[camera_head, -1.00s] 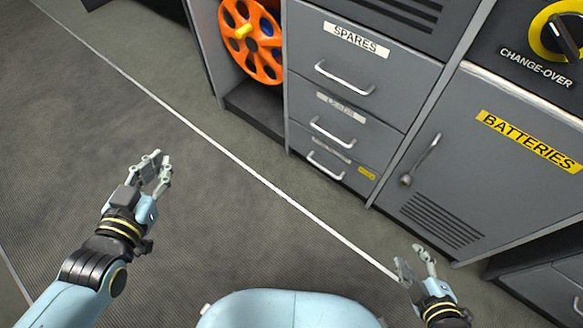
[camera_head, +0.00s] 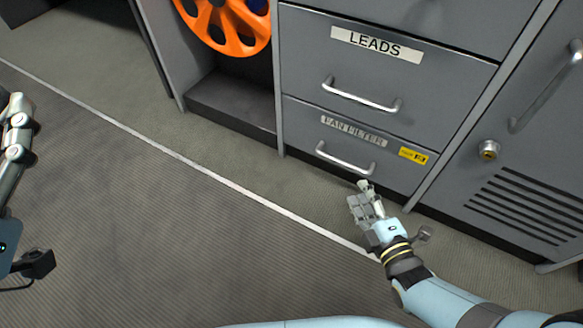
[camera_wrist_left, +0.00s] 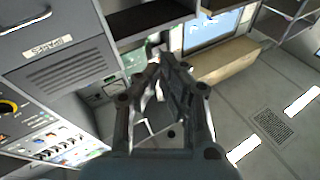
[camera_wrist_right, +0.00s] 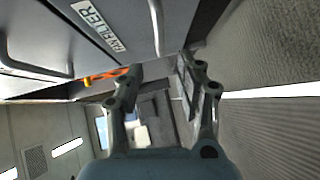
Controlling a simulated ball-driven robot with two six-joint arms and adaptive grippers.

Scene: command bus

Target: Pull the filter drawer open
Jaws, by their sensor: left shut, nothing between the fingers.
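The filter drawer (camera_head: 305,118) is the lowest grey drawer, labelled FAN FILTER, and looks closed. Its silver bar handle (camera_head: 345,160) shows whole in the head view. My right gripper (camera_head: 362,190) is just below and in front of the handle's right end. In the right wrist view, this gripper (camera_wrist_right: 160,75) is open with nothing between its fingers. The drawer's label (camera_wrist_right: 100,24) and handle (camera_wrist_right: 156,25) lie beyond the fingertips, apparently apart from them. My left gripper (camera_head: 18,118) is at the left edge, away from the drawers, and its fingers (camera_wrist_left: 163,65) are shut and empty.
The LEADS drawer (camera_head: 460,72) with its own handle (camera_head: 360,97) is directly above. A locker door (camera_head: 530,150) with a lock and vents stands to the right. An orange reel (camera_head: 232,30) sits in the open bay at left. The floor (camera_head: 180,240) in front is clear.

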